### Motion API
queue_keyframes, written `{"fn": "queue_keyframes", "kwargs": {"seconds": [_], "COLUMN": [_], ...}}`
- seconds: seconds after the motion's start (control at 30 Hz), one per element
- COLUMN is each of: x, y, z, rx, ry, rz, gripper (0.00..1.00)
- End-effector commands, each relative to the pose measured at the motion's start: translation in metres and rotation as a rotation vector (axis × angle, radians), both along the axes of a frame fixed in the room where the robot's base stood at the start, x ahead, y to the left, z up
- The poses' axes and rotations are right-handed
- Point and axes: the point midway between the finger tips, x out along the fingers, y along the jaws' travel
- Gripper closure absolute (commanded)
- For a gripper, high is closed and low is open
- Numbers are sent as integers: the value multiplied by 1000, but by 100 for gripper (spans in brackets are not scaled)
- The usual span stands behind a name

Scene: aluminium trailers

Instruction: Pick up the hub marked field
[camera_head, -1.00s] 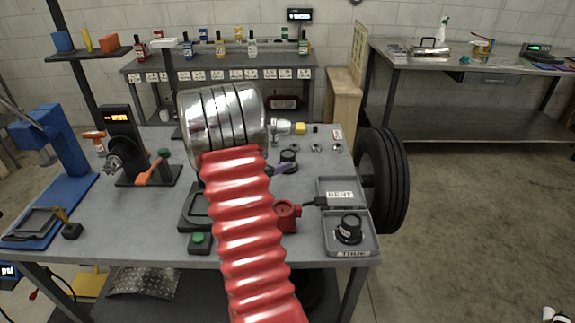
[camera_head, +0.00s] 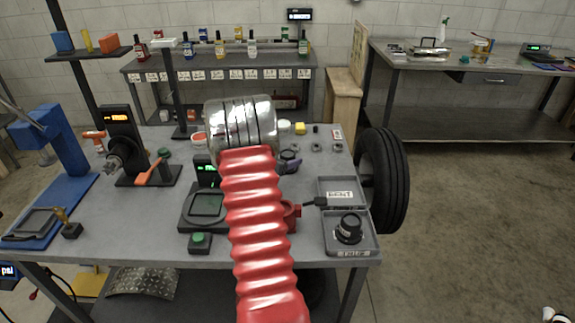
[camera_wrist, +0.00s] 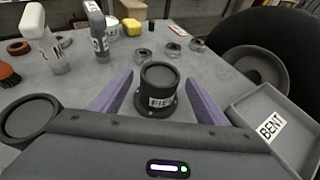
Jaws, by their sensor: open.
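The hub marked field is a short black cylinder on a wider flange, with a white label partly reading "FIEL". In the wrist view the hub (camera_wrist: 158,90) stands upright on the grey bench, between and just beyond the two purple fingers of my gripper (camera_wrist: 158,95). The fingers are spread, with a gap on each side of the hub.
A grey tray labelled BENT (camera_head: 340,183) and a tray labelled TRUE (camera_head: 348,252), holding another black hub (camera_head: 349,228), lie at the bench's right. A scale (camera_head: 205,207) is left of my arm. Small rings (camera_wrist: 143,54) and bottles (camera_wrist: 42,40) stand behind the hub.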

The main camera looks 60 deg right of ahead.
Motion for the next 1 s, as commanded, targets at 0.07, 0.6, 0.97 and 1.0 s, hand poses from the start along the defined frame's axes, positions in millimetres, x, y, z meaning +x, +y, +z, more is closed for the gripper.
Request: {"fn": "queue_keyframes", "kwargs": {"seconds": [0.07,0.6,0.97,1.0], "x": [-1,-3,-7,-7], "y": [-5,-20,-53,-53], "z": [-2,-9,-23,-23], "rx": [0,-1,0,0], "ry": [0,1,0,0], "rz": [-1,-1,0,0], "gripper": [32,32,32,32]}}
